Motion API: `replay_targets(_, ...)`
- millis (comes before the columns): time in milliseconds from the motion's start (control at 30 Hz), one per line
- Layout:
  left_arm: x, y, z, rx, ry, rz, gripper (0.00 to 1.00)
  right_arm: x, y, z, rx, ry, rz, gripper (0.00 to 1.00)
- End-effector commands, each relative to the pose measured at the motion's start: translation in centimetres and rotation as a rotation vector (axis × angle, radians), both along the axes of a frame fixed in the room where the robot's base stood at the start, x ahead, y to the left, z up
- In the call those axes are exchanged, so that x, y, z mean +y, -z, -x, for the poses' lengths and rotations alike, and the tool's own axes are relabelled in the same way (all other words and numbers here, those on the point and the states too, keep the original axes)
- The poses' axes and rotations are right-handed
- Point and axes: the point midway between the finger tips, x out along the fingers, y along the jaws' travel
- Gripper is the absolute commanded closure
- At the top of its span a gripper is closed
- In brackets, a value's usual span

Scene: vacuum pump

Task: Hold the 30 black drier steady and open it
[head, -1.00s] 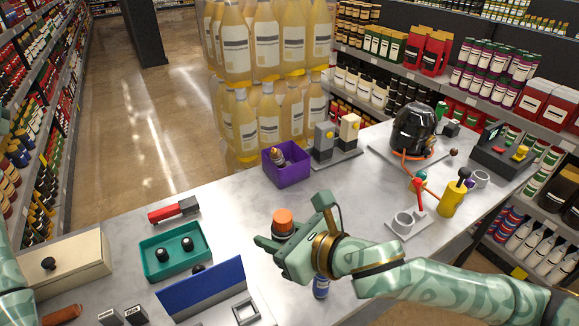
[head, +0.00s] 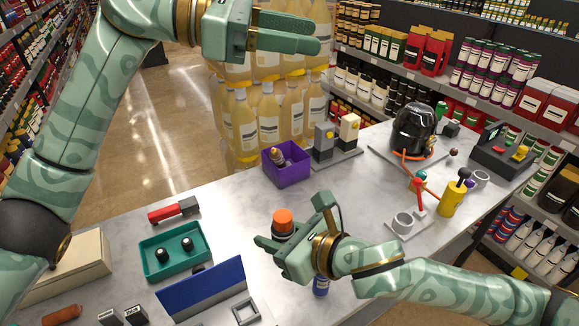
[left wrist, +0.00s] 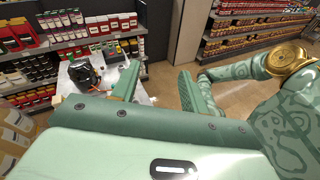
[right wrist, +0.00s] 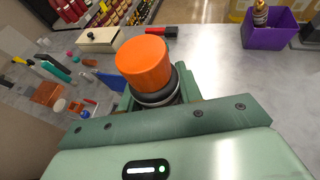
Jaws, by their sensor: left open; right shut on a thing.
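The drier (head: 283,216) has an orange cap and a dark body. My right gripper (head: 272,243) is shut around its body over the near middle of the table. In the right wrist view, the orange cap (right wrist: 144,63) sits on top, with the dark body between the fingers (right wrist: 158,98). The fingers hide the lower body, and no label is readable. My left gripper (head: 290,38) is raised high at the top of the head view, above and apart from the drier. In the left wrist view its fingers (left wrist: 158,84) are spread and empty.
A purple bin (head: 287,172) holds a small bottle. A teal tray (head: 174,251) with black-topped items and a blue panel (head: 203,287) lie left of the drier. Apparatus with a black dome (head: 413,130) stands at the back right.

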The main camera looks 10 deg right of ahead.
Motion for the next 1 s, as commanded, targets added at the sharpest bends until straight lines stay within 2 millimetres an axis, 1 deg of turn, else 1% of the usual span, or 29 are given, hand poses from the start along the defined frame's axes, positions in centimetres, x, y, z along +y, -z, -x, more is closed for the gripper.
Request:
replay_targets(33,-1.6,1.5,1.6,-0.077,0.052,-0.119,0.55,0.0,-0.1,0.0,-0.001,0.0,-0.001,1.0)
replay_targets(67,-2.3,2.8,2.6,-0.127,0.088,-0.204,0.55,0.0,-0.1,0.0,-0.001,0.0,-0.001,1.0)
replay_targets(100,-3.1,4.6,3.8,-0.196,0.138,-0.32,0.55,0.0,-0.1,0.0,-0.001,0.0,-0.001,1.0)
replay_targets(167,-3.6,7.4,5.2,-0.295,0.212,-0.505,0.55,0.0,-0.1,0.0,-0.001,0.0,-0.001,1.0)
replay_targets(200,-3.4,9.3,6.0,-0.359,0.259,-0.634,0.55,0.0,-0.1,0.0,-0.001,0.0,-0.001,1.0)
replay_targets(300,-1.9,13.0,6.7,-0.469,0.352,-0.919,0.55,0.0,-0.1,0.0,-0.001,0.0,-0.001,1.0)
replay_targets(400,-0.1,14.9,6.6,-0.526,0.405,-1.122,0.55,0.0,-0.1,0.0,-0.001,0.0,-0.001,1.0)
replay_targets(433,0.4,15.3,6.6,-0.535,0.415,-1.167,0.55,0.0,-0.1,0.0,-0.001,0.0,-0.001,1.0)
replay_targets(500,1.2,15.9,6.5,-0.548,0.432,-1.244,0.55,0.0,-0.1,0.0,-0.001,0.0,-0.001,1.0)
replay_targets(600,1.8,16.6,6.4,-0.555,0.445,-1.295,0.55,0.0,-0.1,0.0,-0.001,0.0,-0.001,1.0)
replay_targets(667,1.9,17.4,6.5,-0.553,0.45,-1.303,0.55,0.0,-0.1,0.0,-0.001,0.0,-0.001,1.0)
replay_targets(900,1.9,21.5,6.5,-0.55,0.45,-1.298,0.55,0.0,-0.1,0.0,-0.001,0.0,-0.001,1.0)
replay_targets(1000,1.9,22.8,6.5,-0.552,0.448,-1.298,0.55,0.0,-0.1,0.0,-0.001,0.0,-0.001,1.0)
